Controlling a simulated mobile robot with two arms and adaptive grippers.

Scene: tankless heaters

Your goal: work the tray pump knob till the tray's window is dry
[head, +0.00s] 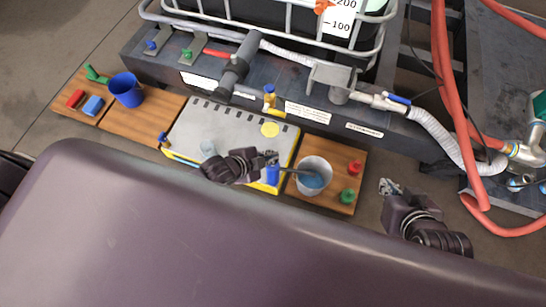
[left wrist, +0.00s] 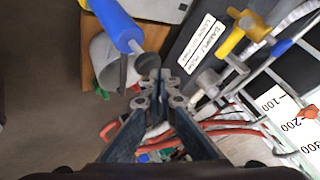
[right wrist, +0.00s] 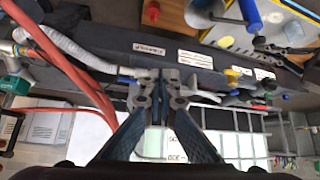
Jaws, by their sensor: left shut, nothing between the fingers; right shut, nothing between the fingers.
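The tray (head: 225,125) has a grey top and yellow sides, and sits on a wooden board. The blue pump knob (head: 272,175) stands at its right front; it also shows in the left wrist view (left wrist: 118,22) and right wrist view (right wrist: 250,12). A grey spout (head: 296,171) runs from below it into a white bucket (head: 327,168) holding bluish liquid. My left gripper (head: 271,157) is shut and empty, close beside the knob; I see no grip on it. My right gripper (head: 387,186) is shut and empty, right of the bucket. I cannot make out the tray's window.
A blue bucket (head: 126,90) and red and blue blocks stand on the left board. Red and green knobs (head: 348,196) sit right of the white bucket. Behind are a dark frame with pipes and valves, a caged tank (head: 290,18) and red hoses (head: 447,100).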

